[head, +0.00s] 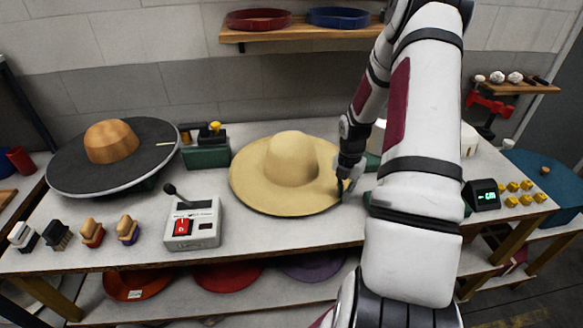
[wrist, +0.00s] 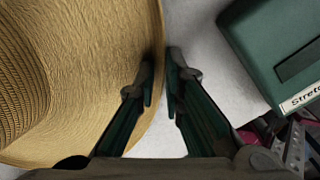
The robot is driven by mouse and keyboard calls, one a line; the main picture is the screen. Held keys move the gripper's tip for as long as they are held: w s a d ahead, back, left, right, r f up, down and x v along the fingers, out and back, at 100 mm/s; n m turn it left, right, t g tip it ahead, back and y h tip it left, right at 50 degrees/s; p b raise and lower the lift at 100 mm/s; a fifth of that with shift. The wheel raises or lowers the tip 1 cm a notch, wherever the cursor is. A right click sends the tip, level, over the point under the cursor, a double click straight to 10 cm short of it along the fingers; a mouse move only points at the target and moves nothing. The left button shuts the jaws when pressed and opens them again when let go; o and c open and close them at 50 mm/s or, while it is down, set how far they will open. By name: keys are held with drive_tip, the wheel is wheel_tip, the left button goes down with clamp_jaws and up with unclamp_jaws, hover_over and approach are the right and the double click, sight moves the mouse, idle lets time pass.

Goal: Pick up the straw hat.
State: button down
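The straw hat (head: 290,158), pale tan with a round crown and wide brim, lies crown up on the worktable in the head view. In the wrist view its brim (wrist: 95,60) fills the left side. My gripper (head: 343,188) points down at the right edge of the brim. In the wrist view my gripper (wrist: 160,82) has its fingertips close together, with a narrow gap. The left finger overlaps the brim, the right finger is over the table, and the brim's edge runs between them. I cannot tell whether both fingers press on the brim.
A green box (wrist: 280,45) with a partly visible label stands right of the gripper. A control box (head: 193,222) with a lever and red switch is left of the hat. A dark hat (head: 110,158) sits far left. A shelf (head: 300,32) is above. Several brushes stand front left.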

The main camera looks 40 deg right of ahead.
drive_tip(key=shift+r, duration=0.1)
wheel_tip(320, 180, up, 18)
idle(0.9)
idle(0.8)
